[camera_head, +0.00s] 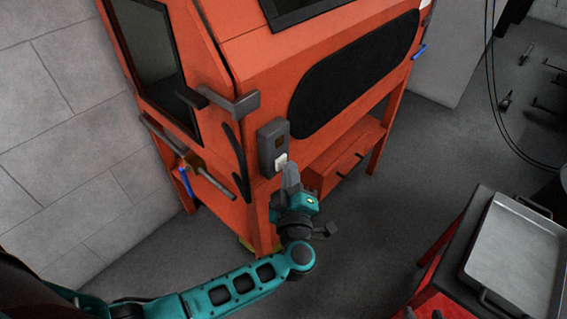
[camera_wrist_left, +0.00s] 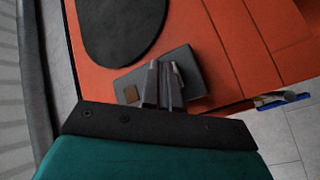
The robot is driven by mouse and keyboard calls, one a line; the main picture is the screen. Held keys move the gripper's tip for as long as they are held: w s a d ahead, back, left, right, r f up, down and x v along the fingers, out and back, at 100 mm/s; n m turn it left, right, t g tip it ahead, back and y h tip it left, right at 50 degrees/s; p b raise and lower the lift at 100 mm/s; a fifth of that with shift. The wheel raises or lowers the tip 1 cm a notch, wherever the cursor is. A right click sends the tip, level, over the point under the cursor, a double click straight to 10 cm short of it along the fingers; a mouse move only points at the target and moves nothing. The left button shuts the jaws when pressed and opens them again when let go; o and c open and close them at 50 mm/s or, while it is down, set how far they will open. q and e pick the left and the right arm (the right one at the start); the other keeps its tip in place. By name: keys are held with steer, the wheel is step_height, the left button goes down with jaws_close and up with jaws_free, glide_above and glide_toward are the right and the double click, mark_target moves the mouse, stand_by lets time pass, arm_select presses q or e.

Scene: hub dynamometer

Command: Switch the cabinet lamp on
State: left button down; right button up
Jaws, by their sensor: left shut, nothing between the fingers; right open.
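A dark grey switch box (camera_head: 271,145) is mounted on the corner of the orange cabinet (camera_head: 230,130). A white rocker (camera_head: 281,160) shows low on its face, with a small brownish square (camera_head: 279,142) above it. My left gripper (camera_head: 289,174) is shut and empty, its tips just in front of the rocker. I cannot tell whether they touch it. In the left wrist view the fingers (camera_wrist_left: 163,84) overlap the box (camera_wrist_left: 197,78) and hide the rocker; the brownish square (camera_wrist_left: 131,94) shows beside them. My right gripper (camera_head: 424,313) shows only as dark fingertips at the bottom edge, apart and empty.
A grey bracket (camera_head: 232,104) sticks out of the cabinet left of the box, with a rod (camera_head: 205,170) below it. A red cart with a metal tray (camera_head: 515,255) stands at the right. The floor between cart and cabinet is mostly clear.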

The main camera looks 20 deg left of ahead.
stand_by(0.3)
arm_select(q)
steer(key=shift+s+d, duration=0.2)
steer(key=shift+d, duration=0.35)
